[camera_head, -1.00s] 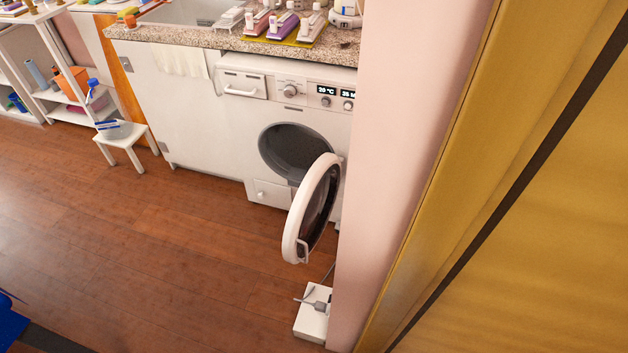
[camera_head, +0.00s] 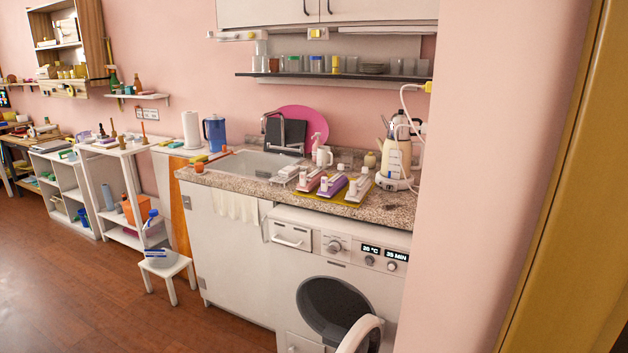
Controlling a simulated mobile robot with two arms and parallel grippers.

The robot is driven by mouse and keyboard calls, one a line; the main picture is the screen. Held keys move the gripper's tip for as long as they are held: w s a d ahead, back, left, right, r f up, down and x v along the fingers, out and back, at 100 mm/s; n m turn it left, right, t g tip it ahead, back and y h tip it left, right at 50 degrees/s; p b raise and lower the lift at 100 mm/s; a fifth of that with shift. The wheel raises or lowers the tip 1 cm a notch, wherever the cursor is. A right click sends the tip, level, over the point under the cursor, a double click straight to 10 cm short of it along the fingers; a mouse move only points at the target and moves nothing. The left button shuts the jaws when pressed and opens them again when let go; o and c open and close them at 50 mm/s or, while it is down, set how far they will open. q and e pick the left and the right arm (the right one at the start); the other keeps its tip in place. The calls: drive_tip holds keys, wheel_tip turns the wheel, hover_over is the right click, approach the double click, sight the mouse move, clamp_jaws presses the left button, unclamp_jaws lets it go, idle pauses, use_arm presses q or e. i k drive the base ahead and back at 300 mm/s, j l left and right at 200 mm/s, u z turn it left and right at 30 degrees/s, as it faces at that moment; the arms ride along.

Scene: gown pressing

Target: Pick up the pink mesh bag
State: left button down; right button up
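I cannot make out a pink mesh bag in the head view. A front-loading washing machine (camera_head: 297,262) stands under the counter at the lower middle. Its round door (camera_head: 362,334) is swung open at the bottom edge, and the drum opening (camera_head: 334,303) looks dark; I cannot see what is inside. Neither of my grippers is in view.
A wall edge (camera_head: 458,200) and a yellow panel (camera_head: 570,190) fill the right side. A small white stool (camera_head: 166,268) stands before the cabinet. White shelves (camera_head: 112,215) line the wall at left. The wooden floor (camera_head: 70,285) at lower left is clear.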

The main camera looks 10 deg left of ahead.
sight(307, 183)
drive_tip(key=i+j+z, duration=0.15)
drive_tip(key=j+z, duration=0.2)
drive_tip(key=j, duration=0.35)
drive_tip(key=i+j+z, duration=0.1)
drive_tip(key=j+z, duration=0.2)
drive_tip(key=j, duration=0.45)
